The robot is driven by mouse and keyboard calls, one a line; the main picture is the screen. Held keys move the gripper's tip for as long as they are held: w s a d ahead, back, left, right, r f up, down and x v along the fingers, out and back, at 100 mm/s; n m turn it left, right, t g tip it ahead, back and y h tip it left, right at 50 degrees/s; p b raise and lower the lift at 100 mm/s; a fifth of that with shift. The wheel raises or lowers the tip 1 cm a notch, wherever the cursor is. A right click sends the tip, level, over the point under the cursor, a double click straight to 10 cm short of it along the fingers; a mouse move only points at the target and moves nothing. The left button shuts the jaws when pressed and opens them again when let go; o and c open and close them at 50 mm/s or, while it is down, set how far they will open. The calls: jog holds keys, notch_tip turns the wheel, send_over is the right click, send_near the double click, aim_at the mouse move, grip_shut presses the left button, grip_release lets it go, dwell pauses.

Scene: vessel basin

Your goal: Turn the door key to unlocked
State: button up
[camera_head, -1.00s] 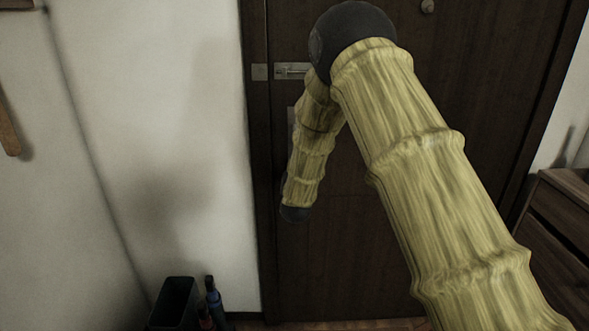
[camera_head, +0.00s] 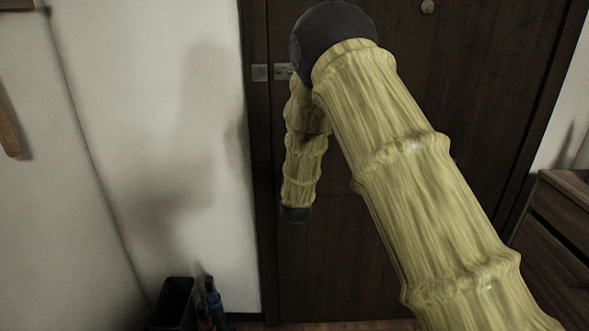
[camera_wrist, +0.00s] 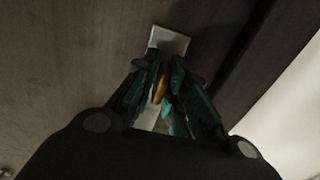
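The dark door (camera_head: 440,130) fills the middle of the head view, with my arm across it. My gripper (camera_wrist: 165,78) shows in the wrist view, its teal fingers close together in front of a pale metal lock plate (camera_wrist: 171,40). A brass-coloured piece, seemingly the door key (camera_wrist: 159,86), is between the fingers, and they look shut on it. The key is partly covered by the fingers, so its exact turn is hard to read. In the head view my arm hides the gripper and the key.
A metal latch (camera_head: 283,71) and a strike plate (camera_head: 260,73) sit at the door's left edge. A round fitting (camera_head: 428,6) is higher on the door. A black bin (camera_head: 172,303) and bottles (camera_head: 213,300) stand at lower left. A wooden cabinet (camera_head: 556,235) is at the right.

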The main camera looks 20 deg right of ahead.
jog(key=shift+o, duration=0.4)
jog(key=shift+w, duration=0.1)
jog(key=v, duration=1.2)
jog(key=s+f+n+g+y+p, duration=0.15)
jog(key=s+f+g, duration=0.35)
jog(key=s+f, duration=0.75)
jog(key=s+f+g+y+p, duration=0.15)
jog(key=s+f+g, duration=0.25)
jog(key=s+f, duration=0.85)
jog(key=s+f+g+y, duration=0.1)
jog(key=s+f+g, duration=0.3)
jog(key=s, duration=0.9)
jog(key=s+a+f+n+g+y+p, duration=0.1)
jog(key=s+f+g, duration=0.3)
jog(key=s+f, duration=0.5)
jog(key=s, duration=0.5)
jog(key=shift+s, duration=0.25)
jog(key=shift+a, duration=0.15)
